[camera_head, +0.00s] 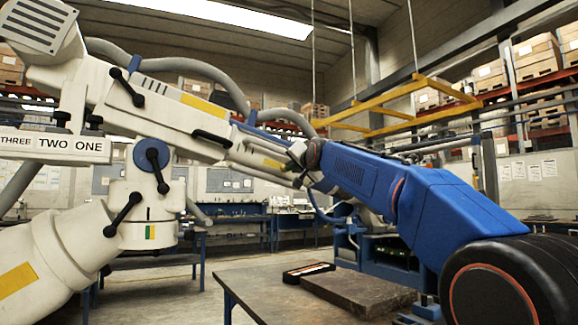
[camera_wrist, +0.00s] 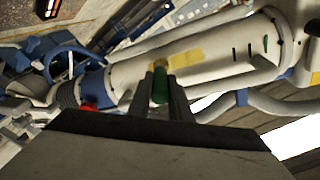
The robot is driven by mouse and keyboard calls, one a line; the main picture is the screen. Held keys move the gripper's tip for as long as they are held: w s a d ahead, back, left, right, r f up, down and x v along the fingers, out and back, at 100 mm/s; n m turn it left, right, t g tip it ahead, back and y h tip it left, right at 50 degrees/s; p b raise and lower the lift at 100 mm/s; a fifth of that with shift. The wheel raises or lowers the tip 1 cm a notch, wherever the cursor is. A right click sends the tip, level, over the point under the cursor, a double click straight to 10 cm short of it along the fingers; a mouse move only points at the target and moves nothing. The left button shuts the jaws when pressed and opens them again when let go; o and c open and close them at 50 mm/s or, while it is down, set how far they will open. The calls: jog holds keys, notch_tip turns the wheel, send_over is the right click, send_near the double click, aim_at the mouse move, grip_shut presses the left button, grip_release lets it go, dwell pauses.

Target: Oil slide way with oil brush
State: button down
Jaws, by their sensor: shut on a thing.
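My blue arm reaches from the right to a large white microscope arm (camera_head: 165,115). My gripper (camera_head: 298,165) is at the microscope arm's right end, small and partly hidden there. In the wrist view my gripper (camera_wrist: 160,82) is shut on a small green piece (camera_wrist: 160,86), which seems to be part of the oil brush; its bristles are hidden. The white microscope arm (camera_wrist: 215,58) with a yellow patch lies just beyond the fingers. The slide way seems to be the narrow rail section (camera_head: 262,150) beside my gripper. I cannot tell whether the brush touches it.
A workbench (camera_head: 265,290) stands below, with a dark slab (camera_head: 358,292) and a flat black and orange tray (camera_head: 308,271) on it. Black clamp levers (camera_head: 122,214) and grey hoses (camera_head: 215,75) stick out from the microscope arm. A yellow frame (camera_head: 400,105) hangs overhead.

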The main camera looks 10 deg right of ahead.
jog(key=shift+w+d+f, duration=0.1)
jog(key=shift+d, duration=0.2)
jog(key=s+f, duration=0.3)
jog(key=s, duration=0.2)
jog(key=shift+d+f, duration=0.2)
jog(key=shift+d, duration=0.15)
dwell(0.5)
jog(key=shift+s+d+f, duration=0.1)
jog(key=shift+s+f, duration=0.3)
jog(key=shift+s, duration=0.2)
jog(key=shift+s+d+f, duration=0.1)
jog(key=shift+s+f, duration=0.3)
jog(key=shift+s, duration=0.2)
jog(key=shift+w+a+r, duration=0.15)
jog(key=shift+w+r, duration=0.55)
jog(key=shift+w, duration=0.35)
jog(key=shift+w+a+r, duration=0.15)
jog(key=shift+w+r, duration=0.6)
jog(key=shift+w, duration=0.35)
jog(key=shift+w+a+r, duration=0.15)
jog(key=shift+w+r, duration=0.55)
jog(key=shift+w, duration=0.35)
jog(key=shift+w+a+r, duration=0.1)
jog(key=shift+w+r, duration=0.25)
jog(key=shift+w, duration=0.15)
